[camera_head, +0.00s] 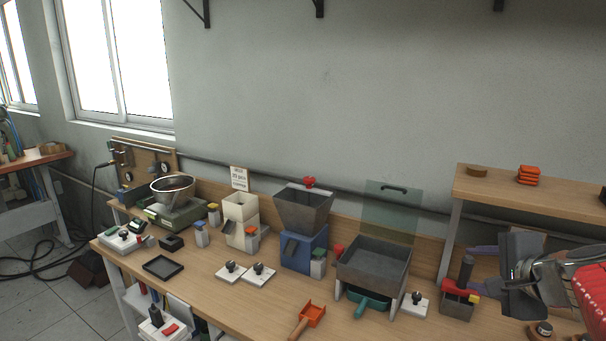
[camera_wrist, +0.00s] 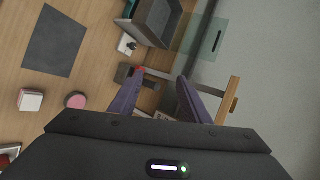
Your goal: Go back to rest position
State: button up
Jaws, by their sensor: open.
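My gripper (camera_head: 474,268) is at the right of the head view, raised in front of the bench's right end. Its purple fingers (camera_wrist: 160,80) are spread apart in the wrist view, with nothing between them. A grey holder block (camera_head: 457,306) with a dark upright handle and a red and yellow part stands on the bench just left of the gripper in the head view. The gap between gripper and holder is hard to judge. My arm hides part of the bench's right end.
A grey bin (camera_head: 374,262) with a clear panel (camera_head: 392,208) behind it stands left of my gripper. A raised wooden shelf (camera_head: 520,192) is behind it.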

jog(key=s+a+f+n+g+y, duration=0.1)
jog(key=s+a+f+n+g, duration=0.15)
jog(key=a+n, duration=0.35)
jog(key=s+a+f+n+g+y, duration=0.1)
jog(key=s+a+f+n, duration=0.2)
jog(key=a, duration=0.6)
jog(key=s+a+f+n+g+h, duration=0.1)
jog(key=s+a+f+n, duration=0.1)
jog(key=s+n, duration=0.3)
jog(key=s+a+f+n+g, duration=0.1)
jog(key=s+a+f+n, duration=0.1)
jog(key=s+n, duration=0.2)
jog(key=s, duration=0.2)
jog(key=shift+s+a+n+h, duration=0.25)
jog(key=shift+s+n+h, duration=0.15)
jog(key=shift+f, duration=0.1)
